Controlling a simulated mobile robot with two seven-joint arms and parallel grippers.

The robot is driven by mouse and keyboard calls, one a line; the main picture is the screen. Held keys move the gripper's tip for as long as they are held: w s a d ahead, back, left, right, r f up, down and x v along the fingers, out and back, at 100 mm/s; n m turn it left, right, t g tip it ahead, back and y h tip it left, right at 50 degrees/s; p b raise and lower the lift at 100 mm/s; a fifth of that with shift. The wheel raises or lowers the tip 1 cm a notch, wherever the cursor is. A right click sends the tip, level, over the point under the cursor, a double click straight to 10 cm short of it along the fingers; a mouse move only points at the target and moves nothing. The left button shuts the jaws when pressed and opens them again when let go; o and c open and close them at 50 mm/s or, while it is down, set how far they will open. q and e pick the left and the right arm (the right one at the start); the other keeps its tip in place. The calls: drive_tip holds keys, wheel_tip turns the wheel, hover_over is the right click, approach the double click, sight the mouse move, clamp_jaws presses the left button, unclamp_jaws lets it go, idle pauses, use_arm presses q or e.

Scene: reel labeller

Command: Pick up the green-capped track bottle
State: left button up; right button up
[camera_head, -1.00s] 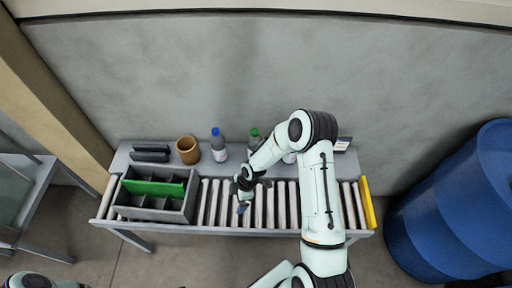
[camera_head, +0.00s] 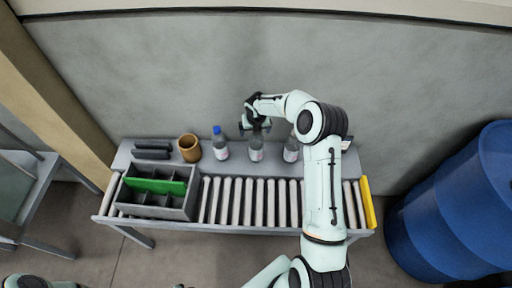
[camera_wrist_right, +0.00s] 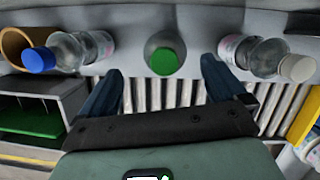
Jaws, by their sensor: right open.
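The green-capped bottle (camera_head: 256,152) stands upright on the grey ledge behind the rollers. Its cap is hidden by my gripper in the head view. In the right wrist view the green cap (camera_wrist_right: 164,61) shows from above, between the two fingers. My right gripper (camera_head: 255,124) is open and empty, over the top of this bottle. In the wrist view its dark fingers (camera_wrist_right: 162,66) lie on either side of the cap. I cannot tell whether they touch the bottle. My left gripper is out of view.
A blue-capped bottle (camera_head: 219,147) stands to the left, and a white-capped bottle (camera_head: 291,150) to the right. A brown cup (camera_head: 189,149) is further left. A grey divided bin (camera_head: 157,211) with a green divider sits on the rollers (camera_head: 250,204), whose middle and right are clear.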

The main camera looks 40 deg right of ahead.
sight(256, 145)
drive_tip(key=x, duration=0.6)
drive_tip(key=shift+w+d+f+p, duration=0.15)
drive_tip(key=shift+d+f+p, duration=0.05)
drive_tip(key=shift+d+p, duration=0.25)
drive_tip(key=c, duration=0.5)
drive_tip(key=shift+r, duration=0.1)
clamp_jaws()
